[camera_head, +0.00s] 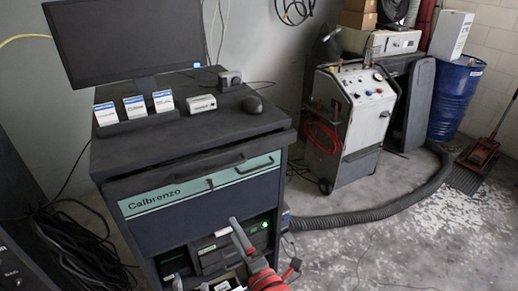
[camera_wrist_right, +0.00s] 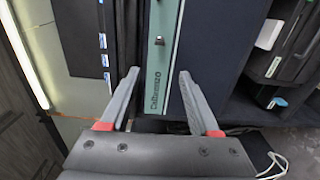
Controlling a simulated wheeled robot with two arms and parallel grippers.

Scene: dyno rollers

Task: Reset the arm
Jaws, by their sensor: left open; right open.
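My right gripper (camera_head: 264,240) is at the bottom middle of the head view, red at its base with grey fingers, in front of the cabinet's open lower shelf. In the right wrist view its two grey fingers (camera_wrist_right: 160,75) are spread apart with nothing between them. Beyond them is the cabinet's green drawer strip (camera_wrist_right: 164,55) marked Calbrenzo. Only small grey tips of my left gripper (camera_head: 188,284) show at the bottom edge of the head view; the rest is cut off. They stand apart, and I see nothing held between them.
The dark cabinet (camera_head: 200,217) carries a monitor (camera_head: 124,40), several small boxes and a black mouse (camera_head: 252,104). A wheeled machine (camera_head: 352,120), a thick hose (camera_head: 385,211), a blue drum (camera_head: 453,100) and a red floor jack (camera_head: 481,152) stand to the right. Floor at lower right is clear.

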